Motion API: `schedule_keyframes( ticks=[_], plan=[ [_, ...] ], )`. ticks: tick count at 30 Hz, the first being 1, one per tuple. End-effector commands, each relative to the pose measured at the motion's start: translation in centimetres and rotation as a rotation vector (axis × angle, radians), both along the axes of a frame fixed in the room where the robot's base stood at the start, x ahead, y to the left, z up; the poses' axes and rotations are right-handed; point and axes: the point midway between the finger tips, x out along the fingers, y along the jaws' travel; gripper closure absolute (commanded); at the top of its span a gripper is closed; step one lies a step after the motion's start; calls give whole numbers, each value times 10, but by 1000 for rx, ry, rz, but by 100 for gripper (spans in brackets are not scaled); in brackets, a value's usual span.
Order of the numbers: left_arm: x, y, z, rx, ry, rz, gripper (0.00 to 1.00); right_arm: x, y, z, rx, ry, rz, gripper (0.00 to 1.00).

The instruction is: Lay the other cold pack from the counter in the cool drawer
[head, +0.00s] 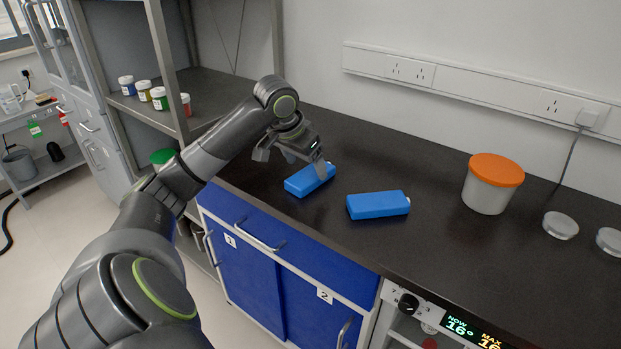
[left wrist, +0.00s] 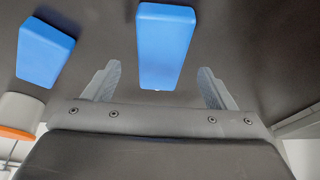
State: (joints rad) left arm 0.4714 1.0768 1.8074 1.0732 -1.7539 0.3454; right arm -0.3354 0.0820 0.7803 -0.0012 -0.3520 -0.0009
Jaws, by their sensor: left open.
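Two blue cold packs lie flat on the dark counter (head: 440,215). The left pack (head: 306,182) is under my left gripper (head: 291,160) in the head view. In the left wrist view this pack (left wrist: 166,45) sits ahead of the open fingers, in line with the space between them. My left gripper (left wrist: 156,88) is open and empty. The other pack (head: 377,205) lies a little to the right, and it shows at the left of the left wrist view (left wrist: 44,50). A blue drawer front (head: 290,250) with a handle is below the counter edge and appears shut. My right gripper is not seen.
A white tub with an orange lid (head: 492,183) stands to the right of the packs. Two small round lidded dishes (head: 560,226) are further right. A shelf (head: 205,92) with several small jars is at the left. A display panel (head: 470,335) reads 16°.

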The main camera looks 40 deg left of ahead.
Motion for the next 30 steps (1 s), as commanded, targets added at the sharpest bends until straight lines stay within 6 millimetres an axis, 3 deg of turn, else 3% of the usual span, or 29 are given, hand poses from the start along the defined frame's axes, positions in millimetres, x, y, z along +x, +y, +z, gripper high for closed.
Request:
schedule_keyframes(
  ticks=[6, 15, 27, 30],
  plan=[
    [14, 1, -28, -2, 1, 0, 22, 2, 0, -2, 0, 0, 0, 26],
    [16, 2, -32, 0, 0, -1, 22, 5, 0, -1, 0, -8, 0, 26],
    [16, 2, -32, 0, 0, 0, 73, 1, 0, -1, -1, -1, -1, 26],
    [16, 2, -31, 0, -1, -1, 79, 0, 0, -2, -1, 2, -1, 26]
  ],
)
